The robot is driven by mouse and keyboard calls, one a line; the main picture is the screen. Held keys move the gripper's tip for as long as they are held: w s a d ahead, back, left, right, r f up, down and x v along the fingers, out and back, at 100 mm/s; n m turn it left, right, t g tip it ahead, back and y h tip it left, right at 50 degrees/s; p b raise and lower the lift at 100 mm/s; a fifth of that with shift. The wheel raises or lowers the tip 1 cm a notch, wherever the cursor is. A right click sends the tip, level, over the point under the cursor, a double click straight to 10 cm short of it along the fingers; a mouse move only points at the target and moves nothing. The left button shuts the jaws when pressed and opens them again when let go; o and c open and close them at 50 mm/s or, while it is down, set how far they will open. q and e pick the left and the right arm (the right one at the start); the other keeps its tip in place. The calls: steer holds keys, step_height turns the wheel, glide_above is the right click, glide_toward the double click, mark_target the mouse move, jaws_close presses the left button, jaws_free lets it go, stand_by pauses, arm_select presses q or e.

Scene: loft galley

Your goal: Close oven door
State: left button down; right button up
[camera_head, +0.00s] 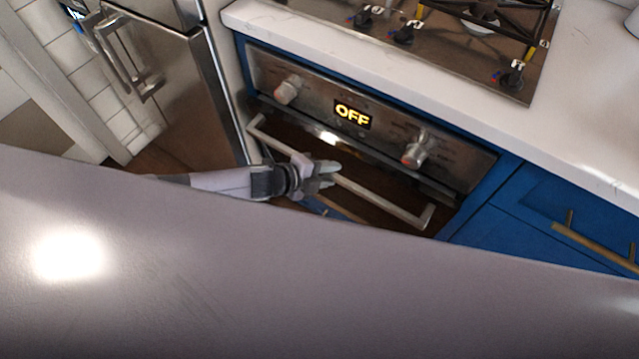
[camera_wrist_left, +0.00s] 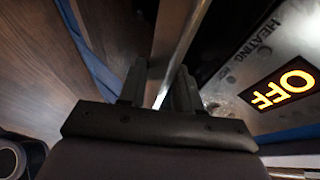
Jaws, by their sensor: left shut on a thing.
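The oven (camera_head: 388,140) is built into blue cabinets, with a steel control panel, two knobs and a lit display reading OFF. Its pale bar handle (camera_head: 375,195) stands out in front of the dark oven door (camera_head: 285,133). My left gripper (camera_head: 322,174) reaches in from the left and is shut on the handle near its middle. The left wrist view shows the bar (camera_wrist_left: 181,50) running between the two fingers (camera_wrist_left: 160,88). The door's lower part is hidden behind my arm and a large grey surface; I cannot tell exactly how far open the door is. My right gripper is out of view.
A white counter (camera_head: 450,95) with a gas cooktop (camera_head: 450,35) lies above the oven. A steel fridge (camera_head: 185,90) stands to the left. A blue drawer (camera_head: 530,220) with a brass handle is on the right. Wood floor shows in the left wrist view (camera_wrist_left: 40,60).

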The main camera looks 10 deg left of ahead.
mark_target(342, 158)
arm_select(q)
steer(key=shift+w+d+g+y, duration=0.2)
steer(key=shift+w+d+g, duration=0.1)
steer(key=shift+w, duration=0.5)
steer(key=shift+w+d+g+y, duration=0.2)
steer(key=shift+w+d, duration=0.1)
steer(key=shift+w, duration=0.45)
steer(key=shift+w+d+r, duration=0.1)
steer(key=shift+w+r, duration=0.1)
steer(key=shift+w, duration=0.1)
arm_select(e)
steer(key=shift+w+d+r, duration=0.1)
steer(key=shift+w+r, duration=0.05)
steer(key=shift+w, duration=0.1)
arm_select(q)
steer(key=shift+w+d+r, duration=0.1)
steer(key=shift+w+r, duration=0.15)
steer(key=c, duration=1.1)
jaws_free()
steer(key=shift+w+d, duration=0.1)
steer(key=shift+w, duration=0.05)
steer(key=shift+w+d+f, duration=0.1)
steer(key=shift+w+f, duration=0.15)
steer(key=shift+f, duration=0.1)
steer(key=shift+r, duration=0.1)
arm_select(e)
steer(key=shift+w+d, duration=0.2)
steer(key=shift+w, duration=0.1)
arm_select(q)
steer(key=shift+r, duration=0.1)
